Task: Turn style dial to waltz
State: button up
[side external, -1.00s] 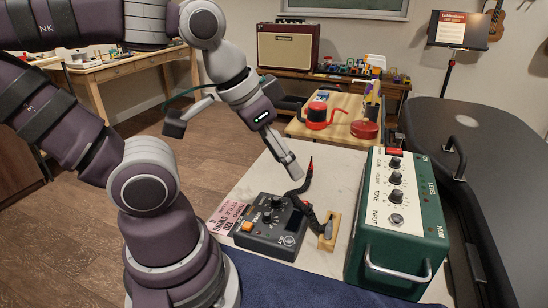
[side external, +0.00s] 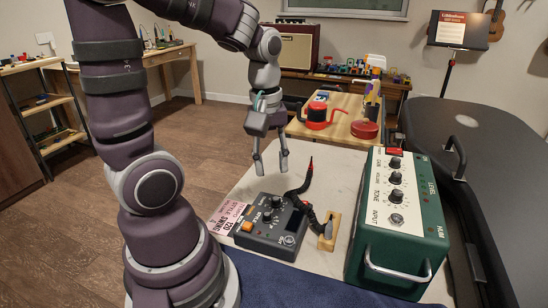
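A dark grey box (side external: 265,238) with black knobs, an orange button (side external: 247,227) and a small display sits on the white tabletop. A black knob (side external: 276,202) stands near its back edge, with others beside it. The lettering on the box is too small to tell which knob is the style dial or where it points. A pink card (side external: 225,217) at its left reads "STYLE SWING" and "120". My gripper (side external: 270,170) points down above the back of the box, apart from it. Its two fingers are spread with nothing between them.
A black cable with a red tip (side external: 309,172) rises behind the box's right side. A small wooden block (side external: 329,232) holds a grey piece at its right. A green amplifier (side external: 398,220) stands farther right. A blue cloth (side external: 285,285) lies in front.

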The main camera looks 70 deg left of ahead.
aim_at(267, 214)
jog(key=f+n, duration=0.1)
jog(key=f, duration=0.3)
jog(key=a+f+n, duration=0.1)
jog(key=f, duration=0.3)
jog(key=f+n+g, duration=0.1)
jog(key=f, duration=0.3)
jog(key=shift+s+a, duration=0.2)
jog(key=shift+a, duration=0.05)
jog(key=shift+r, duration=0.1)
grip_shut()
